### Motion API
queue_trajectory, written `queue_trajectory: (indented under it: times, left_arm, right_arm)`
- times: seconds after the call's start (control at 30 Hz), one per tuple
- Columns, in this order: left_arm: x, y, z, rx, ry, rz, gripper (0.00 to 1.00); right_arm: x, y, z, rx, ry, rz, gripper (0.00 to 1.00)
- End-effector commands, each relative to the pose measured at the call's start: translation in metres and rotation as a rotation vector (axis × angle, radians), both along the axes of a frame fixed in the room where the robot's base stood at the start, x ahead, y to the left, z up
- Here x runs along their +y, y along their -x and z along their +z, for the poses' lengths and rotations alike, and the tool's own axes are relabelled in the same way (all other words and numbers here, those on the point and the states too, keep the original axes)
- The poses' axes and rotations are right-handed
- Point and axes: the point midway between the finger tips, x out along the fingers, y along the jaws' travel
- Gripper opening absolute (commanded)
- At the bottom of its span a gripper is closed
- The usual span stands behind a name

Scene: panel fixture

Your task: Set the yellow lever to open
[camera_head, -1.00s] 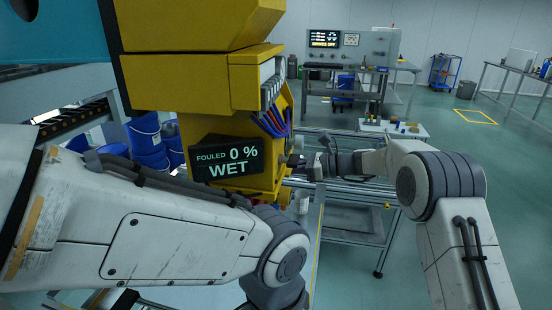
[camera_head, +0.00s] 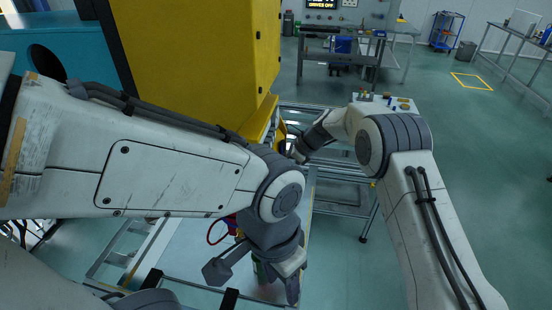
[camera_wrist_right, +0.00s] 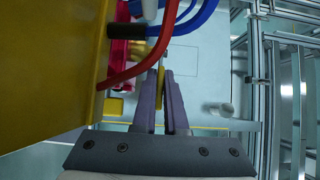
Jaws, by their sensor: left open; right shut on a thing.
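The yellow lever (camera_wrist_right: 160,82) shows as a narrow yellow piece between the fingers of my right gripper (camera_wrist_right: 165,78) in the right wrist view. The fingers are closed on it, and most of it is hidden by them. In the head view my right gripper (camera_head: 291,152) reaches to the right side of the yellow machine (camera_head: 205,65), and the lever cannot be made out there. My left gripper (camera_head: 254,283) is open, pointing down over the pale surface in front of the machine, with its fingers spread apart. The lever's set position cannot be read.
Red and blue hoses (camera_wrist_right: 172,30) run close above my right fingertips in the right wrist view. A metal frame (camera_wrist_right: 283,90) stands to the right. A small table (camera_head: 385,103) with small items lies beyond my right arm. Open floor (camera_head: 460,170) is on the right.

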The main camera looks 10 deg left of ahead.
Motion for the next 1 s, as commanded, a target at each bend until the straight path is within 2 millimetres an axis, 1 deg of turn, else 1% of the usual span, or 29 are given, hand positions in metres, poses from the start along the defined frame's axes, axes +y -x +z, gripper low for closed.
queue_trajectory:
  times: [0.03, 0.2, 0.67, 0.7, 0.73, 0.77, 1.0]
  left_arm:
    - [0.0001, 0.0, 0.0088, 0.0, 0.0, -0.001, 0.5]
    - [0.0001, 0.0001, 0.0151, 0.0, 0.0, -0.003, 0.5]
    - [0.0, 0.0, 0.0157, 0.0, 0.0, -0.004, 0.5]
    - [0.0, 0.0, 0.0157, 0.0, 0.0, -0.004, 0.5]
    - [0.0, 0.0, 0.0157, 0.0, 0.0, -0.004, 0.5]
    - [0.0, 0.0, 0.0157, 0.0, 0.0, -0.004, 0.5]
    - [0.0, 0.0, 0.0156, 0.0, 0.0, -0.004, 0.5]
  right_arm:
    - [-0.0005, -0.0008, 0.0054, -0.002, 0.014, 0.0, 0.0]
    - [-0.0006, -0.0007, 0.0036, -0.002, 0.044, 0.0, 0.0]
    - [-0.0002, -0.0008, 0.0025, -0.002, 0.051, -0.001, 0.0]
    - [-0.0001, -0.0008, 0.0026, -0.002, 0.051, -0.001, 0.25]
    - [-0.0001, -0.0008, 0.0026, -0.002, 0.051, -0.001, 0.37]
    - [-0.0001, -0.0007, 0.0026, -0.002, 0.051, -0.001, 0.4]
    - [0.0003, -0.0002, 0.0021, 0.0, 0.051, 0.0, 0.4]
